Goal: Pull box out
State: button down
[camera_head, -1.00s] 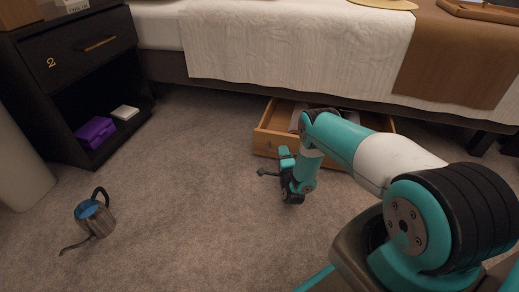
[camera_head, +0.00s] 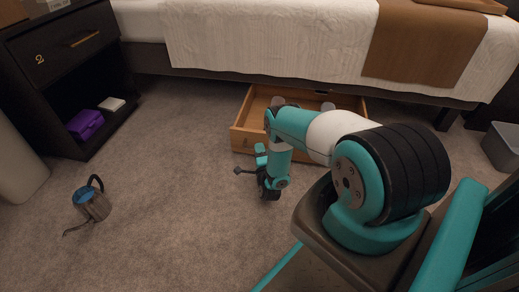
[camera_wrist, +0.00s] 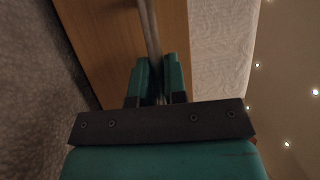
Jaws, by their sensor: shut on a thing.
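The box is a light wooden drawer-like box (camera_head: 242,140), standing partly out from under the bed on the carpet. Its front panel also fills the left half of the wrist view (camera_wrist: 105,40). A thin metal handle bar (camera_wrist: 150,30) runs along that panel. My gripper (camera_wrist: 158,72) is shut on the handle bar, with one teal finger on each side.
A bed with a white cover (camera_head: 270,45) overhangs the box's back. A dark nightstand (camera_head: 65,75) holds a purple case (camera_head: 85,124) on its lower shelf. A metal kettle (camera_head: 95,205) stands on the carpet at left, and a grey bin (camera_head: 503,147) at right. Carpet between is clear.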

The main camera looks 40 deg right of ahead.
jog(key=c, duration=1.2)
grip_release()
jog(key=shift+w, duration=0.1)
jog(key=p+v, duration=1)
jog(key=v, duration=0.6)
jog(key=shift+a, duration=0.15)
jog(key=shift+s+a+f, duration=0.25)
jog(key=shift+s, duration=0.35)
